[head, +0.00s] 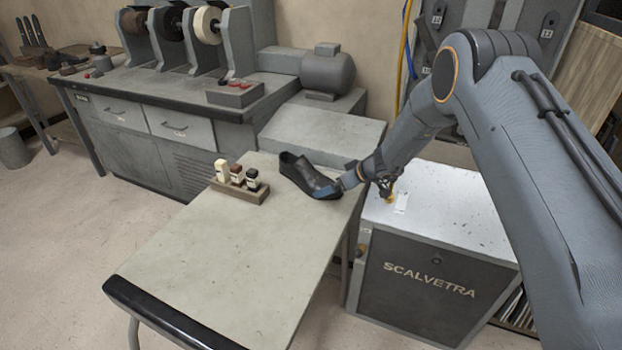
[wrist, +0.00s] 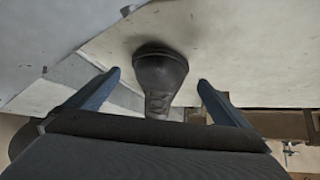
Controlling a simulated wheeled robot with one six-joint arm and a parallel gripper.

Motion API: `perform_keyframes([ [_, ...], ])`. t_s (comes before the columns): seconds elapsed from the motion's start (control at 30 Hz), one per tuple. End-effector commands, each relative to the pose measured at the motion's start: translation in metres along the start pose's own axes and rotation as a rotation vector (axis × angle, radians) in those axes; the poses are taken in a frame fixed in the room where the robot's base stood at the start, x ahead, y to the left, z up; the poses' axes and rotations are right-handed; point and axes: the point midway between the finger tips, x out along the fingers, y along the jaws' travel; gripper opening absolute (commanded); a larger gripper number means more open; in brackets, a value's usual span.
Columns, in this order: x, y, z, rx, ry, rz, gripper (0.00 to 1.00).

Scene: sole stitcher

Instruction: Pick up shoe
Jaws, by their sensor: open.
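A black shoe (head: 308,175) lies on the pale table (head: 215,260) near its far right corner, with its toe toward my gripper. In the wrist view the shoe (wrist: 160,78) sits between and ahead of my two blue fingers. My gripper (head: 336,189) is at the toe end of the shoe in the head view. Its fingers (wrist: 157,80) are spread apart, with a visible gap on each side of the shoe. I cannot tell from the head view whether a finger touches the shoe.
A wooden holder (head: 240,190) with small bottles stands on the table left of the shoe. The metal SCALVETRA cabinet (head: 430,275) stands to the right, under my arm. A grinding bench (head: 200,115) lies behind. The front of the table is clear.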

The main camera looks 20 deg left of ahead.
Motion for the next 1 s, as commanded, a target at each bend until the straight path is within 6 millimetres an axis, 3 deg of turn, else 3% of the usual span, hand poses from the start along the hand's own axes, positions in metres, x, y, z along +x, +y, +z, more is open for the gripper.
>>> perform_keyframes([
  [0.2, 0.033, -0.002, 0.001, -0.003, -0.002, -0.002, 1.0],
  [0.57, 0.041, -0.002, 0.0, -0.001, -0.002, -0.002, 1.0],
  [0.9, 0.041, -0.002, 0.0, -0.002, -0.001, -0.003, 0.45],
  [1.0, 0.041, -0.003, 0.0, -0.002, -0.001, -0.003, 0.45],
])
